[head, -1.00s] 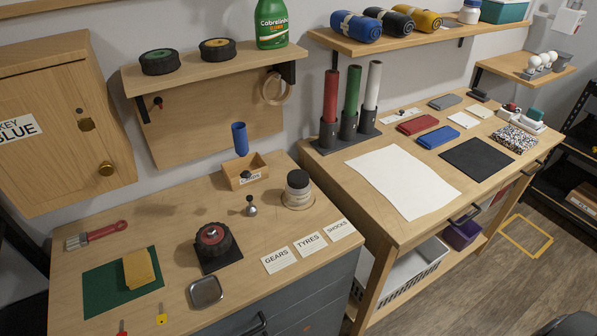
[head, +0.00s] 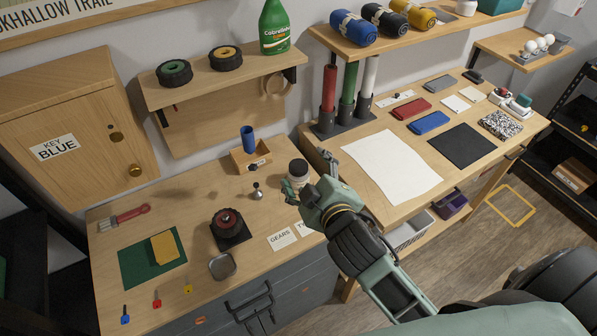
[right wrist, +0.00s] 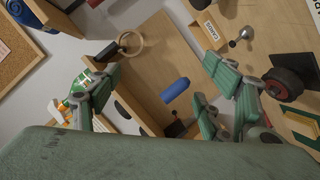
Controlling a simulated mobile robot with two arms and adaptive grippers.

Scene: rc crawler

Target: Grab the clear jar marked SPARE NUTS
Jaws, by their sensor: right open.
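A small jar (head: 298,173) with a dark lid and pale body stands on the near workbench. Another small jar (head: 466,7) stands on the upper shelf above the far bench. I cannot read a label on either, so I cannot tell which is marked SPARE NUTS. My right gripper (head: 308,178) is open and empty, its fingers at the near jar's front and right in the head view; I cannot tell whether they touch it. In the right wrist view, the open fingers (right wrist: 155,95) spread apart, and I cannot make out a jar between them. My left gripper is not in view.
A wooden box (head: 250,160) with a blue cylinder (head: 248,139) stands left of the near jar, with a small silver piece (head: 257,192) in front. A wheel (head: 228,223) sits farther left. Red, green and white rolls (head: 348,100) stand behind the arm.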

